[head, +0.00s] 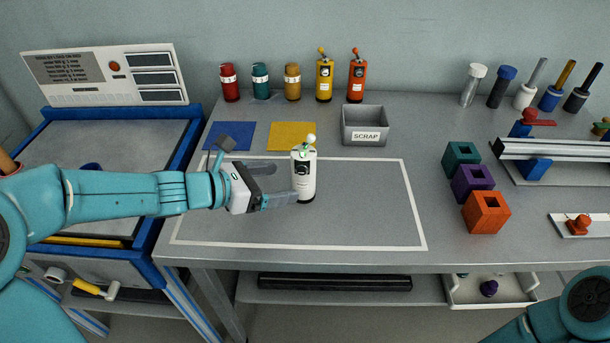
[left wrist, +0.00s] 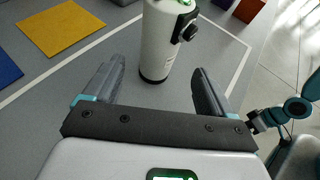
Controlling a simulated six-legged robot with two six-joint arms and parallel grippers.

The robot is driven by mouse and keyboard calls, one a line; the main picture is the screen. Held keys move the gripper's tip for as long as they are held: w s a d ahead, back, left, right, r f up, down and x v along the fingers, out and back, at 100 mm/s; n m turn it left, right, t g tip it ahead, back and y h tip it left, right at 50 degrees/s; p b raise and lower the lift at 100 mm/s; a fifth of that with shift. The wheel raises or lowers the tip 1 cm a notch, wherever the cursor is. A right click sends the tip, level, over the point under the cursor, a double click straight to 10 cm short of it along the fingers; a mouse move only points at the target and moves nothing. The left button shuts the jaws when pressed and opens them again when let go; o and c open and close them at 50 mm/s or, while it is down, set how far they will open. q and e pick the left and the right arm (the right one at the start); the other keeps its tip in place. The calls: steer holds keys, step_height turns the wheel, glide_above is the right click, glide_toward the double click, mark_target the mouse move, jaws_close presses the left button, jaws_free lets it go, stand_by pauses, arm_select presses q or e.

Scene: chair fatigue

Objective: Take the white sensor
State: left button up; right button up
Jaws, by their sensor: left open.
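The white sensor (head: 304,178) stands upright on the grey table inside a white outlined rectangle. It is a white cylinder with a dark round fitting on its side and a greenish, light-coloured top. In the left wrist view the white sensor (left wrist: 158,42) stands just ahead, between the lines of the two fingers. My left gripper (head: 278,184) is open and empty at the sensor's left side. Its fingers also show in the left wrist view (left wrist: 157,88), spread apart. I cannot tell whether a finger touches the sensor.
Blue (head: 231,136) and yellow (head: 292,136) mats lie behind the outline. A grey scrap bin (head: 364,138) stands behind the sensor to the right. Coloured canisters line the back. Teal, purple (head: 472,184) and orange blocks stand at the right. The outlined area right of the sensor is clear.

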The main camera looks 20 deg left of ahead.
mark_target(293, 179)
arm_select(q)
steer(key=b+x, duration=0.1)
steer(key=x, duration=0.6)
steer(key=shift+w+d, duration=0.2)
steer(key=shift+w, duration=0.2)
steer(key=c, duration=1.1)
